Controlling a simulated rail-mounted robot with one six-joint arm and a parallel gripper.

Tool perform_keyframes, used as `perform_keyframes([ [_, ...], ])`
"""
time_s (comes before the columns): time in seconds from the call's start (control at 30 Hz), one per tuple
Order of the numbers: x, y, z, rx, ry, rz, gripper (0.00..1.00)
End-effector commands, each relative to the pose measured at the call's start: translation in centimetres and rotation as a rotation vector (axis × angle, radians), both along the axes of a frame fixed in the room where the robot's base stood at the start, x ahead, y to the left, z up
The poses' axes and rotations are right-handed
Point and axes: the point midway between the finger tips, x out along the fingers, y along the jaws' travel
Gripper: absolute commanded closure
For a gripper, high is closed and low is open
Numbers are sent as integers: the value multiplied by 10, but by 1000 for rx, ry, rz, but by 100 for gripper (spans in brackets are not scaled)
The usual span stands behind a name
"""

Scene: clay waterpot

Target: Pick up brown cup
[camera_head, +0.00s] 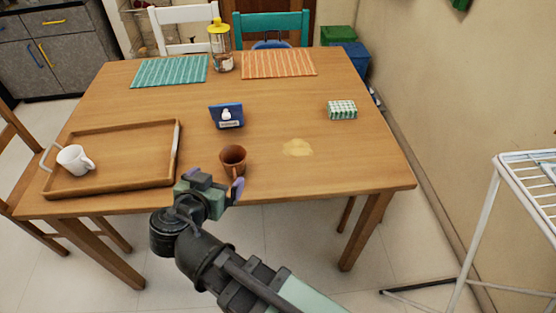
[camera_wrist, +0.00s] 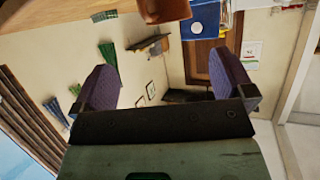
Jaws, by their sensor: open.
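The brown cup (camera_head: 233,157) stands upright on the wooden table (camera_head: 290,185), close to its front edge. My gripper (camera_head: 215,181) is at that edge, just in front of and slightly left of the cup in the head view. Its two purple fingers are spread, with nothing between them. In the wrist view the cup (camera_wrist: 165,9) shows at the top, cut off by the picture edge, beyond the open fingers (camera_wrist: 162,65). Whether the right finger touches the cup is hard to tell.
A wooden tray (camera_head: 105,185) with a white mug (camera_head: 74,159) lies to the left. A blue box (camera_head: 227,116) stands behind the cup. A tan stain (camera_head: 297,148) and a green checked box (camera_head: 342,110) are to the right. A yellow-lidded jar (camera_head: 220,50) stands at the back.

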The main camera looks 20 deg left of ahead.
Motion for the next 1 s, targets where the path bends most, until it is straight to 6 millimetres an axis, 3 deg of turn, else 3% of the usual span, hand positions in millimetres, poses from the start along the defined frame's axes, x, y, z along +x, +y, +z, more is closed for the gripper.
perform_keyframes([
  [0.2,4,7,-2,-10,-10,39,0],
  [0.43,44,13,-21,-10,-10,37,0],
  [0.67,54,13,-23,-11,-10,38,0],
  [1.0,99,19,-44,-10,-9,37,0],
])
